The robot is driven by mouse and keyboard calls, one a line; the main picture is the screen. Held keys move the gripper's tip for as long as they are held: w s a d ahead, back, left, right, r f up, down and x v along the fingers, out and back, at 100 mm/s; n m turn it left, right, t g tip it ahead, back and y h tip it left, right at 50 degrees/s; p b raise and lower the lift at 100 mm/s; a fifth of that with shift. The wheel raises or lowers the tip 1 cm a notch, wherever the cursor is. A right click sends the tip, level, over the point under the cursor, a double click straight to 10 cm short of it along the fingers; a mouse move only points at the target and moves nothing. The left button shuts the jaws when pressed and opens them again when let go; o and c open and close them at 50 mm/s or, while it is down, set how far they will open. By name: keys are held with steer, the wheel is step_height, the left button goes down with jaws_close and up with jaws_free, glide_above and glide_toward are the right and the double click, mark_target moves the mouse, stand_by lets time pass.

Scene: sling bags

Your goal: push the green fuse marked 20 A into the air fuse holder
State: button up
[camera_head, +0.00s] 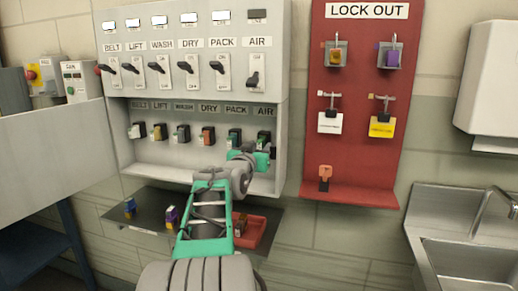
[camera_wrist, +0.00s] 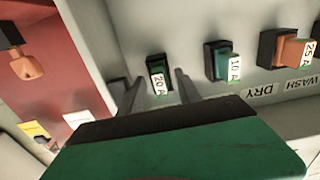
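The green fuse marked 20 A (camera_wrist: 160,84) sits at the black air fuse holder (camera_wrist: 155,62) in the wrist view; I cannot tell how deep it is in. My gripper (camera_wrist: 160,90) has one finger on each side of the fuse, with a visible gap on both sides. In the head view my gripper (camera_head: 267,150) is at the right end of the holder row, under the AIR label. It partly hides the fuse (camera_head: 263,137) there.
Neighbouring holders carry a green 10 A fuse (camera_wrist: 230,66) and an orange 25 A fuse (camera_wrist: 292,52). The AIR switch (camera_head: 253,79) points down, unlike the others. A red lockout board (camera_head: 352,80) stands to the right. Below are loose fuses (camera_head: 130,208) and a red tray (camera_head: 262,222).

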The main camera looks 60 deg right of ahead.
steer(key=shift+a, duration=0.1)
steer(key=s+a+b, duration=0.1)
steer(key=a, duration=0.6)
steer(key=shift+s+a, duration=0.15)
steer(key=shift+a, duration=0.15)
